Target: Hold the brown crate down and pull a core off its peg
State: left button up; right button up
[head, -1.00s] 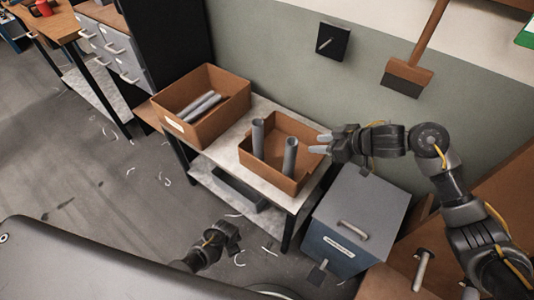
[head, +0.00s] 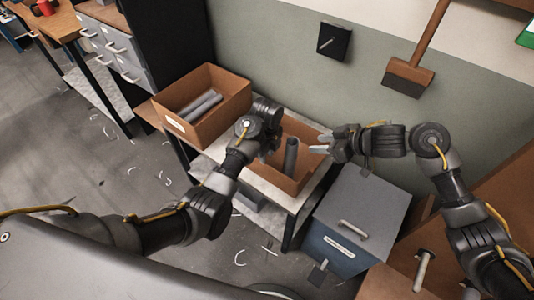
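The brown crate (head: 307,178) stands on a small pale-topped table. One upright grey core (head: 290,156) shows in it. Its left part, where another core stood, is covered by my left arm. My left gripper (head: 268,110) is over the crate's far left side; its fingers are hidden behind its own wrist, so its opening cannot be seen. My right gripper (head: 322,144) is at the crate's right rim, its two light fingers apart with a gap between them. Whether the fingers touch the rim I cannot tell.
A second brown box (head: 211,127) with loose grey cores (head: 203,105) stands left of the crate. A grey-blue cabinet (head: 355,215) stands right of the table (head: 268,190). The wall is close behind. Open floor lies at the left.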

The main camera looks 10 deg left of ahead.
pick_arm(q)
send_over(266, 180)
notch_tip(266, 180, down, 11)
jog(key=shift+w+r, duration=0.1)
dwell(0.4)
grip_shut()
dwell(1.5)
